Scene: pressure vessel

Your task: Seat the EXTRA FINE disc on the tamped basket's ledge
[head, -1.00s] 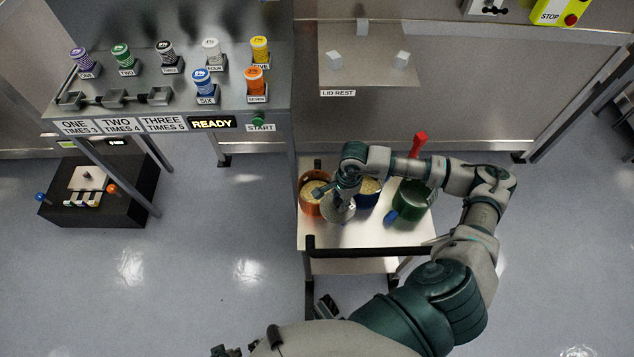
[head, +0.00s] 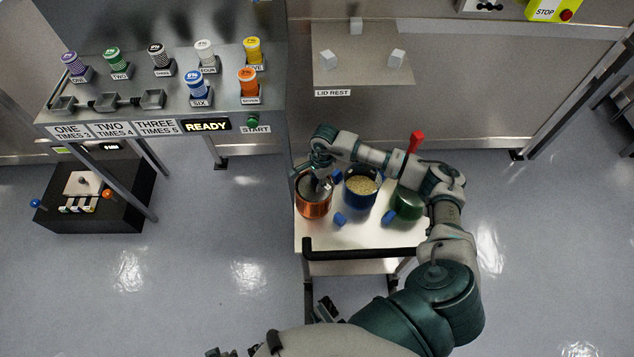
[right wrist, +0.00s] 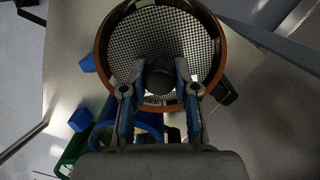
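The dotted metal disc (right wrist: 150,35) lies within the copper rim of the orange basket (right wrist: 103,50) in the right wrist view; its label cannot be read. My right gripper (right wrist: 160,70) has its fingers on both sides of the disc's dark centre knob (right wrist: 158,84) and appears shut on it. In the head view my right gripper (head: 319,177) is over the orange basket (head: 313,206), at the left of the cart. The disc covers the basket's mouth, so its ledge and contents are hidden. Whether the disc rests flat on the ledge cannot be told. My left gripper is not in view.
A blue pot of pale grain (head: 361,188) stands close to the right of the orange basket, then a green pot (head: 407,203). A red handle (head: 416,142) rises behind. The lid rest (head: 363,70) stands behind.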

